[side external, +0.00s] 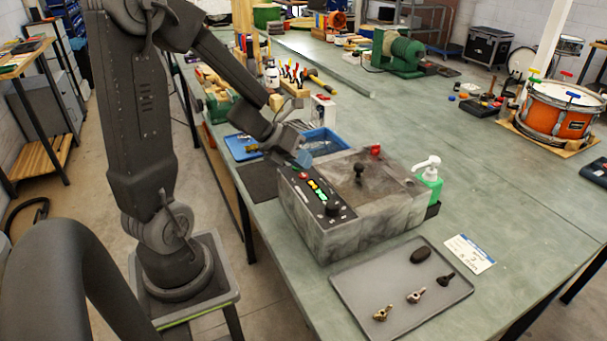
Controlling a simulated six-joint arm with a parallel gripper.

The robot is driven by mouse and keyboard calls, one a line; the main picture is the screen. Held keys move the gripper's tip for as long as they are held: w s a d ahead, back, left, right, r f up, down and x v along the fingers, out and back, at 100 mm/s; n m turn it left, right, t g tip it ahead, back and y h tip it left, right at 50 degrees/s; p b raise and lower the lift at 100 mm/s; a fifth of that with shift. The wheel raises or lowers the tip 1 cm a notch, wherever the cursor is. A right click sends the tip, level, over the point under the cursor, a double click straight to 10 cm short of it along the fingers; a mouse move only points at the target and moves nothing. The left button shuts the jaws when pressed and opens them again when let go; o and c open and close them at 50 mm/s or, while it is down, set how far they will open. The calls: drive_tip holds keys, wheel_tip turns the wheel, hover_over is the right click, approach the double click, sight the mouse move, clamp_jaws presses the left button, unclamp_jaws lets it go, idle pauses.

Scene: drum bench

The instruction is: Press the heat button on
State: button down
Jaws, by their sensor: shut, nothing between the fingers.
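A grey, marbled machine box (375,225) stands on the green bench. The labels are too small to read, so I cannot tell which button is heat. My gripper (304,158) is shut and empty, just beyond the far end of the panel. It appears above the panel and apart from the buttons. Part of the panel's far end is close behind it.
A black lever (360,172) and a red knob (376,150) stand on the box top. A green pump bottle (430,178) is beside its right side. A grey tray (345,283) with several metal parts lies in front. A blue tray (325,139) lies behind.

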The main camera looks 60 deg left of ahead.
sight(303, 174)
drive_tip(key=shift+f, duration=0.15)
idle(0.4)
drive_tip(key=shift+f, duration=0.4)
idle(0.5)
drive_tip(key=shift+r, duration=0.6)
drive_tip(key=shift+r, duration=3)
